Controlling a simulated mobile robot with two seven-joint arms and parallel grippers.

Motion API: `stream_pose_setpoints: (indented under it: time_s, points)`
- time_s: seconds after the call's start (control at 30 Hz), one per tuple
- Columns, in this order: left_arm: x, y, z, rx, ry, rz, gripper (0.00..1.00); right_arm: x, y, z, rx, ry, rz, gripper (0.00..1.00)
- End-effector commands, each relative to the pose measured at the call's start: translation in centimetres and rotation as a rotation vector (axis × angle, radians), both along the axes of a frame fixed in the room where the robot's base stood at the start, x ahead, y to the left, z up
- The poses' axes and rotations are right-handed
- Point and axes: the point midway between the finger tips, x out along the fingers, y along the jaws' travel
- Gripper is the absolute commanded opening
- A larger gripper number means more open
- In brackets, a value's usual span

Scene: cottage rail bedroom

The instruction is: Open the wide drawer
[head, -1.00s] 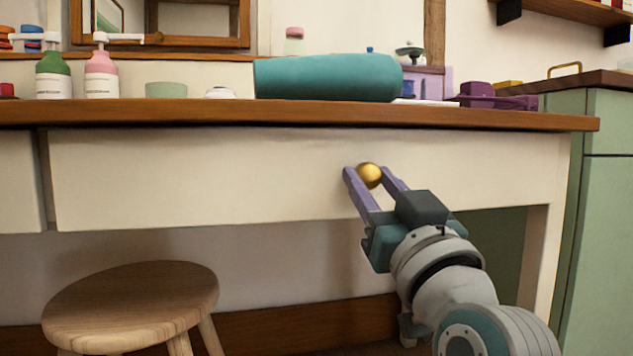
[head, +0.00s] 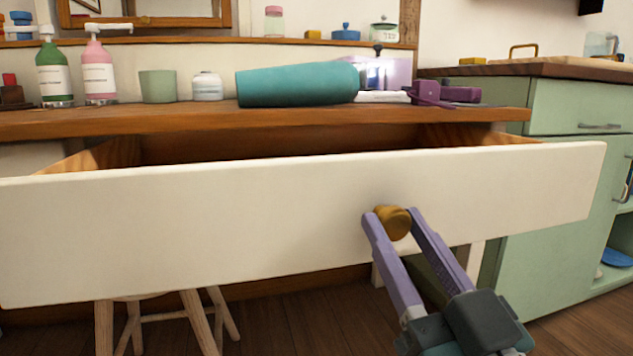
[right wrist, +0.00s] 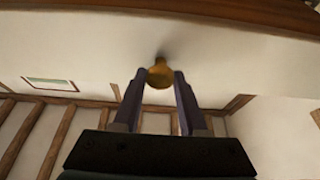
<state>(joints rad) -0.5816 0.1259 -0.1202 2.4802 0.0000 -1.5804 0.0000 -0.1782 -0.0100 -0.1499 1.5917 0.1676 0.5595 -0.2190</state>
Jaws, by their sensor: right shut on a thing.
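The wide drawer (head: 190,225) has a cream front and stands well out from under the wooden tabletop in the head view. Its wooden inside (head: 105,155) shows as a dark gap behind the front; the part I can see looks empty, and its floor is hidden. A round brass knob (head: 392,222) sits on the drawer front, right of the middle. My right gripper (head: 390,216) has its two purple fingers shut on the knob, one on each side. The right wrist view also shows the knob (right wrist: 160,76) between the fingertips (right wrist: 160,78). My left gripper is not in view.
A wooden stool (head: 165,315) is under the drawer. A green cabinet (head: 560,180) stands at the right.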

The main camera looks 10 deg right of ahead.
Motion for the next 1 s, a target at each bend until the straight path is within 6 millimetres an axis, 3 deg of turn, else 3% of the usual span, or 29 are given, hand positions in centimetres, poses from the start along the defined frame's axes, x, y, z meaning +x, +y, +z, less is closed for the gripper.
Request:
stream_pose_setpoints:
  time_s: [0.03,0.3,0.77,0.8,1.0]
  points:
    - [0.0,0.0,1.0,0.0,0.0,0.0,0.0,-0.8,0.0,0.4,0.0,0.002,0.001,0.0]
    - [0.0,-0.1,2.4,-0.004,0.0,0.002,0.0,-3.9,-0.1,0.1,0.0,0.001,0.0,0.0]
    - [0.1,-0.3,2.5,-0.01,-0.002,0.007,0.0,-4.6,-0.2,0.0,0.0,-0.001,-0.001,0.0]
    - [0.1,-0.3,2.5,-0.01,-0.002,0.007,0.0,-4.6,-0.2,0.0,0.0,-0.001,-0.001,0.43]
    - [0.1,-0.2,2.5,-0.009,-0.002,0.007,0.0,-4.6,-0.2,-0.1,0.0,0.0,0.0,0.65]
